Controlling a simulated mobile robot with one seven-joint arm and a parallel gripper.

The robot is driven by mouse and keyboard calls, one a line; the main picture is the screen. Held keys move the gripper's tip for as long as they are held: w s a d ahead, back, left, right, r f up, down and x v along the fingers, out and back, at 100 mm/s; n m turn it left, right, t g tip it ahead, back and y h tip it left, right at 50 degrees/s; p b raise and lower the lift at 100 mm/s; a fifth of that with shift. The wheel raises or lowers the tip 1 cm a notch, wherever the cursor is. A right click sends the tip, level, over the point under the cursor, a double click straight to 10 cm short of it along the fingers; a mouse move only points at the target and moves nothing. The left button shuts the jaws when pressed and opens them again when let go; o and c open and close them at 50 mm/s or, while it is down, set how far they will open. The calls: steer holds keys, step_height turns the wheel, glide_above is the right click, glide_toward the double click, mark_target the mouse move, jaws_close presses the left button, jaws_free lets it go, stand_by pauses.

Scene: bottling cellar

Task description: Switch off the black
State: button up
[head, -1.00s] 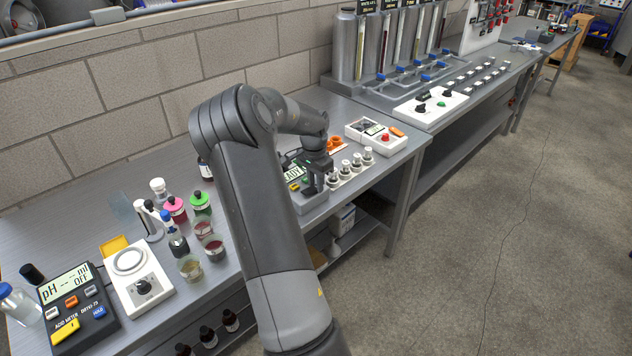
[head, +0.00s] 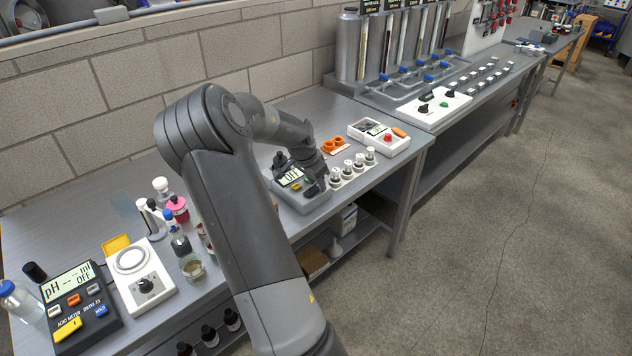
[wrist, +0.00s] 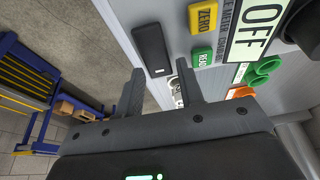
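The task line breaks off after "black". A grey meter (head: 298,203) on the bench shows OFF on its display (head: 291,176). In the wrist view the display (wrist: 258,28) also reads OFF, beside a yellow ZERO button (wrist: 203,15) and a green button (wrist: 202,57). A black rocker switch (wrist: 152,48) sits at the meter's edge, just beyond my fingertips. My gripper (wrist: 160,84) is empty, its two fingers apart; I cannot tell whether they touch the meter. In the head view its fingertips are hard to make out against the meter.
A black acid meter (head: 78,322) at the front left also reads OFF. A white stirrer (head: 152,300), several bottles and cups stand left of my arm. Several small vials (head: 352,168) and a white instrument (head: 392,140) stand to the right. The floor (head: 520,240) is clear.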

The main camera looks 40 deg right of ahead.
mark_target(307, 193)
steer(key=v, duration=1)
steer(key=shift+r, duration=0.35)
steer(key=shift+a, duration=0.1)
